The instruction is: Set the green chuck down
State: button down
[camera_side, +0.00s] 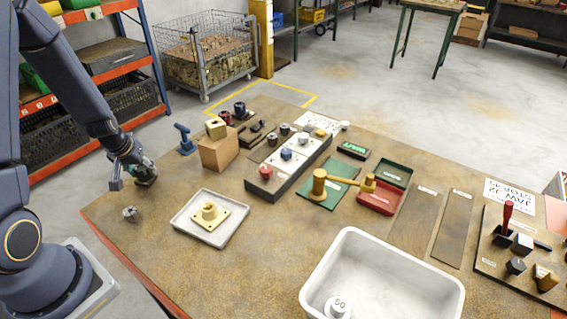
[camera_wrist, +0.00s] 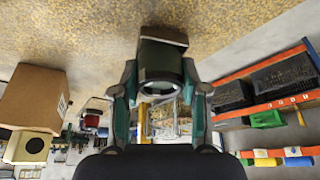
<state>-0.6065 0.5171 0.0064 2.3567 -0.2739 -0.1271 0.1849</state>
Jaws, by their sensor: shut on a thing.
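The green chuck (camera_wrist: 162,66) is a dark green cylinder with a dark flat block at its far end in the wrist view. My gripper (camera_wrist: 160,80) is shut on it, with one finger on each side. In the side view my gripper (camera_side: 132,172) is at the left edge of the table, and the chuck (camera_side: 147,175) shows small and dark at its fingers. I cannot tell whether the chuck touches the table top.
A small grey metal part (camera_side: 130,214) stands nearby on the table (camera_side: 240,275). A grey tray (camera_side: 184,226) holds a brass flange (camera_side: 209,214). A cardboard box (camera_side: 218,152), blue tool (camera_side: 184,138) and dark rack (camera_side: 262,187) stand behind. A white bin (camera_side: 440,290) is at front.

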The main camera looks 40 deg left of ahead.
jog(key=shift+w+f, duration=0.1)
jog(key=shift+f, duration=0.3)
jog(key=shift+f, duration=0.1)
jog(key=c, duration=0.6)
grip_release()
jog(key=v, duration=1.2)
jog(key=d+r+m+t+h, duration=0.2)
jog(key=d+r+m+h, duration=0.15)
jog(key=d+r, duration=0.7)
jog(key=s+d+r+m, duration=0.4)
jog(key=s+d, duration=0.2)
jog(key=d, duration=0.2)
jog(key=shift+s+d+r+y, duration=0.25)
jog(key=shift+s+d+y, duration=0.05)
jog(key=shift+y, duration=0.05)
jog(key=shift+m, duration=0.25)
